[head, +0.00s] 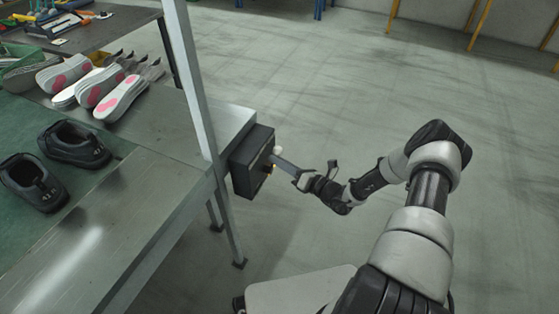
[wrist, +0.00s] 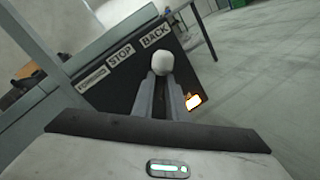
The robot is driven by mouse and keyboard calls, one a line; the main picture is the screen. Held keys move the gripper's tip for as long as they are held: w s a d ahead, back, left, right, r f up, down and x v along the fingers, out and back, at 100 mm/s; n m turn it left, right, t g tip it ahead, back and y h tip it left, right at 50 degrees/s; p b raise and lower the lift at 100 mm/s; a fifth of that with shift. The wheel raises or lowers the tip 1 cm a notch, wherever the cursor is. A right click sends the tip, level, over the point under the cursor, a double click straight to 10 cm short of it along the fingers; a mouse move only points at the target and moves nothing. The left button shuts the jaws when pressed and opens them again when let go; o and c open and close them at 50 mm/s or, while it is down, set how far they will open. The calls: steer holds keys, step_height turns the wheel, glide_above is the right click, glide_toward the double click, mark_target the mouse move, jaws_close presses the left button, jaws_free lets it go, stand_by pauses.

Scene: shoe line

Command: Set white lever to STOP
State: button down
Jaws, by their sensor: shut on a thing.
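The dark control box (head: 250,165) is fixed to the end of the metal bench in the head view. In the wrist view its face (wrist: 108,95) carries a row of labels: a small one too blurred to read at left, STOP (wrist: 120,55) in the middle, BACK (wrist: 155,36) at right. The white lever's round knob (wrist: 163,64) lies below the BACK label, right of STOP; it also shows in the head view (head: 278,150). My gripper (wrist: 160,88) is shut on the lever, its fingers on either side just below the knob. The lever's shaft is hidden.
An orange light (wrist: 193,102) glows on the box's lower right. The bench (head: 170,125) holds shoe soles (head: 105,90) and dark shoes (head: 75,143) left of a metal post (head: 195,80). The floor (head: 310,70) right of the box is clear.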

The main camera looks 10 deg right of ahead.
steer(key=shift+w+d+r, duration=0.25)
steer(key=shift+w+r, duration=0.05)
steer(key=shift+r, duration=0.2)
steer(key=n, duration=0.2)
steer(key=shift+s+a+r+n+t, duration=0.2)
steer(key=shift+s+r+n+t, duration=0.1)
steer(key=shift+n+t, duration=0.1)
steer(key=shift+s+a+r+n+y+b, duration=0.1)
steer(key=shift+s+a+n+y+b, duration=0.15)
steer(key=shift+n, duration=0.65)
steer(key=shift+s+a+f+n+y+b, duration=0.15)
steer(key=shift+s+n+y, duration=0.2)
steer(key=shift+n, duration=0.55)
steer(key=shift+s+a+r+n+y+b, duration=0.1)
steer(key=shift+s+a+r+n+y, duration=0.15)
steer(key=shift+n, duration=0.65)
steer(key=c, duration=1.6)
jaws_free()
steer(key=shift+s, duration=0.2)
steer(key=shift+a+f, duration=0.1)
steer(key=shift+f, duration=0.1)
